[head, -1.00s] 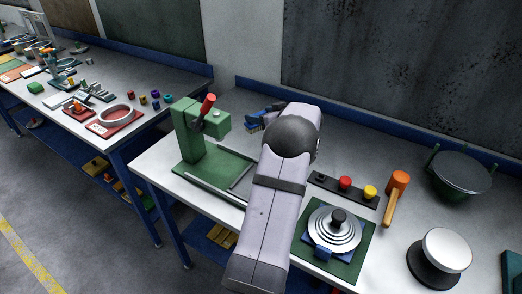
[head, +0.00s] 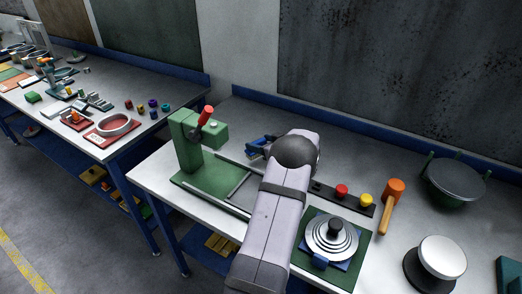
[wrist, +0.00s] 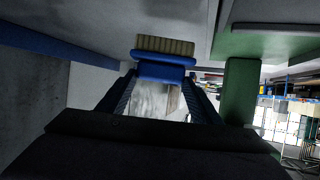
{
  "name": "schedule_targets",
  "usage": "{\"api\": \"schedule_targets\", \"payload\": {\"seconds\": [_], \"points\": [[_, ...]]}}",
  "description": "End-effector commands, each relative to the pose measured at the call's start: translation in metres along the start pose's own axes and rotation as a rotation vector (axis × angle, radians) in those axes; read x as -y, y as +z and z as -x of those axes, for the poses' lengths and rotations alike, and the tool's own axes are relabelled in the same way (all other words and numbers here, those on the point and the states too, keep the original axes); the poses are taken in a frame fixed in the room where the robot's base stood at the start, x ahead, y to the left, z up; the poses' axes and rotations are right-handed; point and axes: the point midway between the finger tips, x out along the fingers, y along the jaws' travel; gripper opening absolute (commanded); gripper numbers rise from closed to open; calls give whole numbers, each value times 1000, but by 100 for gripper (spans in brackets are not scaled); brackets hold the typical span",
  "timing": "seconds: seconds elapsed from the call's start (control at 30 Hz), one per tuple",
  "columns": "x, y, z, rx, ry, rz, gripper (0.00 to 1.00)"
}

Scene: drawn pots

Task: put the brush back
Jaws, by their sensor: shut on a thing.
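The brush (wrist: 164,57) has a blue body and a row of tan bristles, seen at the top centre of the wrist view. My gripper (wrist: 162,80) is shut on its blue body, with one dark finger on each side. In the head view my gripper (head: 262,147) is at the back of the near bench, just right of the green press, and a small blue part shows there beside my arm. My arm hides part of this area, and I cannot tell whether the brush touches the bench.
The green press (head: 190,145) with a red handle stands close left of my gripper. A dark button strip (head: 330,193), an orange mallet (head: 391,200), a stepped metal disc (head: 331,238) and a lidded green pot (head: 453,182) are to the right. A blue rail (head: 330,122) edges the bench's back.

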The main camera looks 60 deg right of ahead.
Motion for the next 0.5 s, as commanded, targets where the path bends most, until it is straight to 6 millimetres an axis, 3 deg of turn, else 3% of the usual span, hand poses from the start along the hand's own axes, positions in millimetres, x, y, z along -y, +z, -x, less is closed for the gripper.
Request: {"api": "schedule_targets", "payload": {"seconds": [0.3, 0.5], "points": [[0, 27, -12, 1, -1, -2, 23], [0, 34, -16, 0, 0, 0, 23]]}}
